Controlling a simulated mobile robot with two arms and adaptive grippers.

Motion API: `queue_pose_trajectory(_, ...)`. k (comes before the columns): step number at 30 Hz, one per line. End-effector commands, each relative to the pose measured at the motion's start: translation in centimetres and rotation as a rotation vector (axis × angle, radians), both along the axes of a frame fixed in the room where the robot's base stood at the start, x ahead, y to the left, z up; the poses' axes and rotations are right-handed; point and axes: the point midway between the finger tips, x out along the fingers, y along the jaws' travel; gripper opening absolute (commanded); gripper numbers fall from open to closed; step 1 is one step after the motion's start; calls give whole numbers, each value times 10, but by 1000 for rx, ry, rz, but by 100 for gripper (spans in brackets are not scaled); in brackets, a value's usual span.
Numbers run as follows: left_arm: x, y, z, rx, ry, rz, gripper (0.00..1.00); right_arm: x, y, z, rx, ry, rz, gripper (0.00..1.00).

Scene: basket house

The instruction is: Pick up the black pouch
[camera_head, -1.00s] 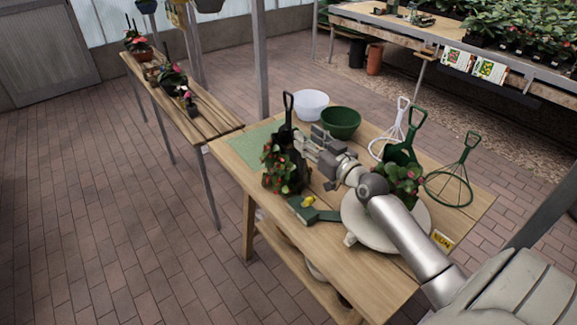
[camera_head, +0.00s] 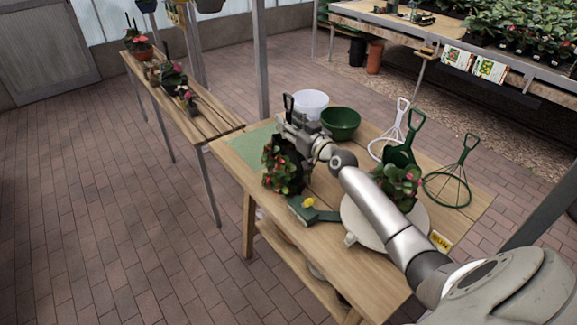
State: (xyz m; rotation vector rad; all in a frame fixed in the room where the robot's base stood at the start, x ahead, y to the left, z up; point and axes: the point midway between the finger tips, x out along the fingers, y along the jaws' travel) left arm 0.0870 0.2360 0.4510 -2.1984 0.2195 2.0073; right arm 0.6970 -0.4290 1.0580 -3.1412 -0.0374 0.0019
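The black pouch (camera_head: 287,152) stands on the far left part of the wooden table, mostly hidden by a red-flowered plant (camera_head: 278,168) and my gripper. A black handle (camera_head: 288,102) rises above it. My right gripper (camera_head: 288,130) is at the upper part of the pouch, beside the handle. Its fingers blend with the dark pouch, so I cannot tell whether they are open, shut or touching it. My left gripper is not in view.
A white bowl (camera_head: 310,103) and a green bowl (camera_head: 341,123) stand behind my arm. Another flowering plant (camera_head: 399,184) stands on a round pale stand (camera_head: 355,224) under my forearm. Wire hoops stand at right.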

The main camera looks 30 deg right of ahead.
Motion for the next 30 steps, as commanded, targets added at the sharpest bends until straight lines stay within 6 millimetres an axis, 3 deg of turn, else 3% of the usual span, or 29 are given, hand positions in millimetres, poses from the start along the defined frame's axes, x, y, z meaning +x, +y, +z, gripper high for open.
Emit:
queue_pose_trajectory(11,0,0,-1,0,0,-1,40,8,0,0,0,0,0,39)
queue_pose_trajectory(20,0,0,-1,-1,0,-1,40,8,0,0,0,0,0,2)
queue_pose_trajectory(30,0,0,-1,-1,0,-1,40,8,0,0,0,0,0,0)
